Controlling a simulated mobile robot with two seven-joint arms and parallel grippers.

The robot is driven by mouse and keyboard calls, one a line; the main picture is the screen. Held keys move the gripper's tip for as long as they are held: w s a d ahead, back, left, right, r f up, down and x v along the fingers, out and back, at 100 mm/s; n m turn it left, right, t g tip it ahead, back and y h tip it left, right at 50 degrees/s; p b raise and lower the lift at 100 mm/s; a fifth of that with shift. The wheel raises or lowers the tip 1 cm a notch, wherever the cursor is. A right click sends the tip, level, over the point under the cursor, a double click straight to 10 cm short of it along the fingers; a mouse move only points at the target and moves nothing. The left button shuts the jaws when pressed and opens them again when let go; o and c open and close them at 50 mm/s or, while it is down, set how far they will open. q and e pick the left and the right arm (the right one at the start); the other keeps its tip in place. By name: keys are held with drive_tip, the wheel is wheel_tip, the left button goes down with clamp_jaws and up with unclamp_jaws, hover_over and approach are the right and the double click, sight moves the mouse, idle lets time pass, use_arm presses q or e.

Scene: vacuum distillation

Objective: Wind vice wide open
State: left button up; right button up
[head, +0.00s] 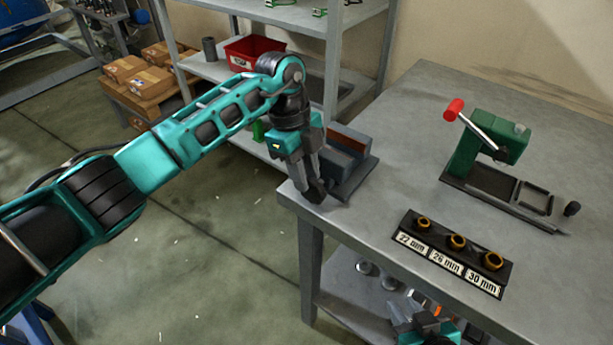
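A low grey-blue block-shaped device with a brown top (350,146) stands on a dark base at the table's left corner. It looks like the vice, but my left gripper covers its left part, so its jaw gap and any handle cannot be made out. My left gripper (315,190) points down at the table corner, just in front of this device. Its fingers look close together; whether they touch each other or the device is unclear. My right gripper (425,322) shows low in the picture, below the table's front edge, partly cut off; its fingers are unclear.
A green machine with a red-knobbed lever (487,140) stands at the right of the grey table (400,150). A black rack (455,252) with three orange rings, labelled 22, 26 and 30 mm, lies at the front edge. Shelving with a red bin (252,52) stands behind.

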sight(315, 182)
use_arm(q)
drive_tip(key=v, duration=1.1)
drive_tip(key=shift+a+r, duration=0.15)
drive_tip(key=shift+r, duration=0.05)
use_arm(e)
drive_tip(key=shift+f, duration=0.15)
use_arm(q)
drive_tip(key=shift+w, duration=0.1)
